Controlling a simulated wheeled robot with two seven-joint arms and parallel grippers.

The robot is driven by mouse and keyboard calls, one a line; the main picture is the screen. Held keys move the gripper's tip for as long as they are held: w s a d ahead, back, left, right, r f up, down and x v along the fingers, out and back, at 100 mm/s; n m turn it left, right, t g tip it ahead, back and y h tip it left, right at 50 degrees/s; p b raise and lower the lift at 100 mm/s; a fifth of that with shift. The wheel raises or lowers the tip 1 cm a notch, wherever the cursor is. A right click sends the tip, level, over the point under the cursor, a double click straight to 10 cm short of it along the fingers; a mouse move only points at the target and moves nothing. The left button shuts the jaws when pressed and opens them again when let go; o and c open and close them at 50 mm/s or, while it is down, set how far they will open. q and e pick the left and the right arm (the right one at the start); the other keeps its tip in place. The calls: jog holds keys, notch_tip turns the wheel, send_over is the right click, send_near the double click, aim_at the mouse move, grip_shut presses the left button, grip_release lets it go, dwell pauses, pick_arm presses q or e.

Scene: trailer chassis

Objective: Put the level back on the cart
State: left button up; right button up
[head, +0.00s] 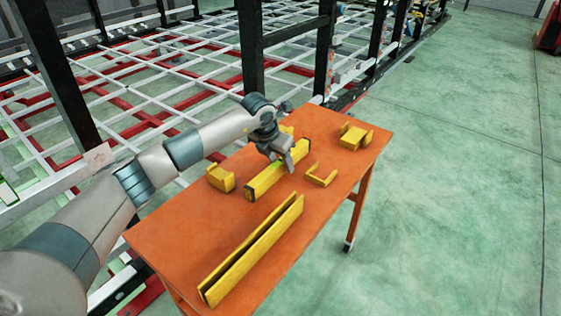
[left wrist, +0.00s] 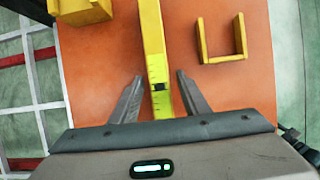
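The level (head: 264,181) is a long yellow bar with black ends. It appears to lie on the orange cart (head: 185,240), toward its middle. In the left wrist view the level (left wrist: 152,35) runs lengthwise between my left gripper's fingers, with a small vial window showing. My left gripper (head: 286,163) is over the level in the head view. In the left wrist view my left gripper (left wrist: 159,76) is open, its fingers on either side of the level with a gap at each side. My right gripper is out of view.
On the cart are a long yellow channel (head: 255,250) at the near edge, a yellow bracket (head: 221,178), a thin U-shaped piece (head: 321,175) and another yellow block (head: 355,136). The white and red chassis frame (head: 150,90) with black posts stands behind. Open green floor lies right.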

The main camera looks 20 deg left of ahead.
pick_arm(q)
jog(key=shift+r, duration=0.15)
jog(key=shift+s+r, duration=0.1)
jog(key=shift+r, duration=0.2)
jog(key=b+v, duration=0.2)
jog(key=v, duration=0.9)
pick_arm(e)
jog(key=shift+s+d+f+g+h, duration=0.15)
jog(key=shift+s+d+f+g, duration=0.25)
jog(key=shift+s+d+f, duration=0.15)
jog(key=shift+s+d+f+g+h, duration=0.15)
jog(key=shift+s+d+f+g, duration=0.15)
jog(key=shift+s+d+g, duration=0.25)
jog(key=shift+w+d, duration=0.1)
